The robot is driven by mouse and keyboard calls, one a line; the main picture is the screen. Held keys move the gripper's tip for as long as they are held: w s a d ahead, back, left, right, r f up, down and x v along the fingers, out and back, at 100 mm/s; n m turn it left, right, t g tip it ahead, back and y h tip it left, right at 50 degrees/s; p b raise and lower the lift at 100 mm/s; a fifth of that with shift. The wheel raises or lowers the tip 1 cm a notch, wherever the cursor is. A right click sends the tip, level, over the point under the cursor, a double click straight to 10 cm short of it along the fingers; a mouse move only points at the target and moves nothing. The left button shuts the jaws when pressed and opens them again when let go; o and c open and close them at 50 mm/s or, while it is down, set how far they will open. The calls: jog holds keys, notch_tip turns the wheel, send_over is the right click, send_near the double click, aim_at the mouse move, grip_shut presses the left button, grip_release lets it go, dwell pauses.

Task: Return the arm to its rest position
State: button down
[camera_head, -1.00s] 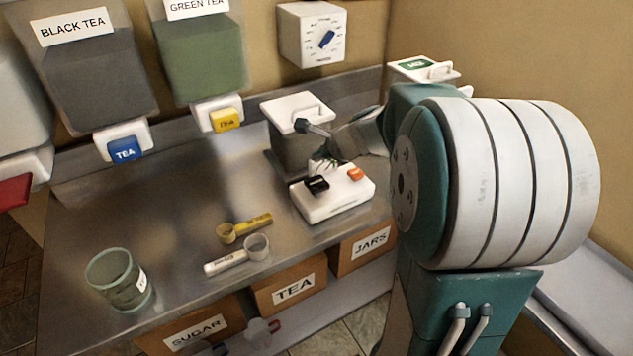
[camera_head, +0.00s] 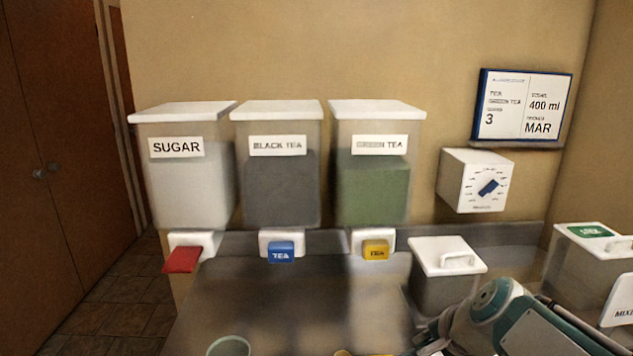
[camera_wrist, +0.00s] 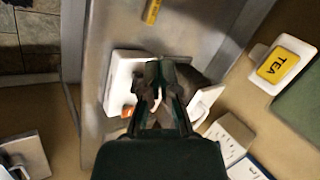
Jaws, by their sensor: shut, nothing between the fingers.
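My arm (camera_head: 520,318) reaches in from the lower right in the head view, low over the right part of the metal counter. Its fingers are at or past the bottom edge there. In the wrist view my gripper (camera_wrist: 161,75) is shut with nothing between its fingers. It is above a white box with an orange button (camera_wrist: 122,85), whose remaining top is hidden behind the fingers. A lidded bin with a white handled lid (camera_head: 447,256) stands just beyond my arm in the head view.
Sugar (camera_head: 185,185), black tea (camera_head: 280,187) and green tea (camera_head: 373,188) dispensers hang on the wall. A dial timer (camera_head: 476,180) and a framed board (camera_head: 521,106) are to their right. Another lidded bin (camera_head: 588,260) stands far right. The counter (camera_head: 290,305) is mostly bare at left.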

jog(key=s+a+n+g+h, duration=0.1)
jog(key=s+a+n+h, duration=0.1)
jog(key=s+n, duration=1)
jog(key=shift+s+a+h, duration=0.25)
jog(key=shift+s+h, duration=0.05)
jog(key=shift+s, duration=0.75)
